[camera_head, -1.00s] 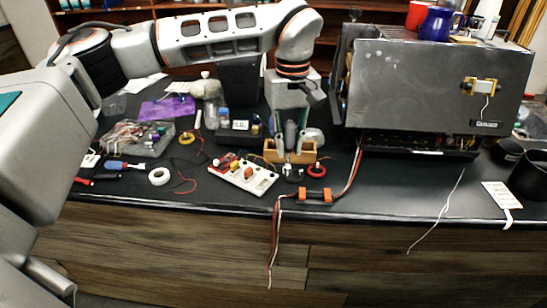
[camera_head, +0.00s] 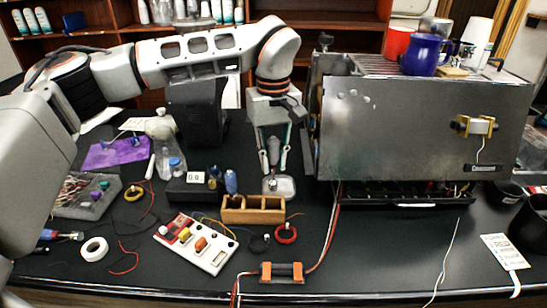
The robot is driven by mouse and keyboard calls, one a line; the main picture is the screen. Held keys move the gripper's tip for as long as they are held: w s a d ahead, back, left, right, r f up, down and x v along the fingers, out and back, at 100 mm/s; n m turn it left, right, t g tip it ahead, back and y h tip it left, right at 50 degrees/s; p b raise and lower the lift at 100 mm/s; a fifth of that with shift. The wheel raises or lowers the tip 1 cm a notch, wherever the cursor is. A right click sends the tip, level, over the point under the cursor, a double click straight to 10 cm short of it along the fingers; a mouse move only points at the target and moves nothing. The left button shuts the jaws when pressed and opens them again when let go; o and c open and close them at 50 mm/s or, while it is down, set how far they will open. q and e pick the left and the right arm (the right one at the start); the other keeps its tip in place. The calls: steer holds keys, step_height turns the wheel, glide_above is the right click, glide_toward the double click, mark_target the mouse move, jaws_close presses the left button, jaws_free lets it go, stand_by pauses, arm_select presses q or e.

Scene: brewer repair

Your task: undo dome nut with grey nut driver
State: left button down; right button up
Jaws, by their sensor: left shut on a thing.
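My left gripper (camera_head: 274,168) hangs fingers-down above the bench, behind and right of the wooden tool block (camera_head: 252,212). It is shut on a slim grey tool between its fingers, which looks like the grey nut driver (camera_head: 274,152); the fingers hide much of it. The steel brewer (camera_head: 415,125) stands to the right of the gripper, apart from it. A yellow-mounted fitting (camera_head: 475,126) is on its front panel. I cannot make out the dome nut. My right gripper is out of view.
A small metal dish (camera_head: 279,187) lies below the gripper. A white switch board (camera_head: 196,243), a red ring (camera_head: 286,233) and an orange connector (camera_head: 281,272) with wires lie in front. Mugs, including a blue one (camera_head: 425,55), stand on the brewer.

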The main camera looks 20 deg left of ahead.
mark_target(273, 181)
arm_select(q)
steer(key=shift+s+f, duration=0.1)
steer(key=shift+f, duration=2.1)
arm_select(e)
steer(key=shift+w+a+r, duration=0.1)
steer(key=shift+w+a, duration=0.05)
arm_select(q)
steer(key=shift+r, duration=0.1)
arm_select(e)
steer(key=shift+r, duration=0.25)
arm_select(q)
steer(key=shift+f, duration=0.25)
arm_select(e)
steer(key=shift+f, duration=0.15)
arm_select(q)
steer(key=shift+f+b, duration=0.75)
steer(key=shift+f, duration=1.55)
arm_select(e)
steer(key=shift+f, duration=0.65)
arm_select(q)
steer(key=c, duration=1.8)
jaws_free()
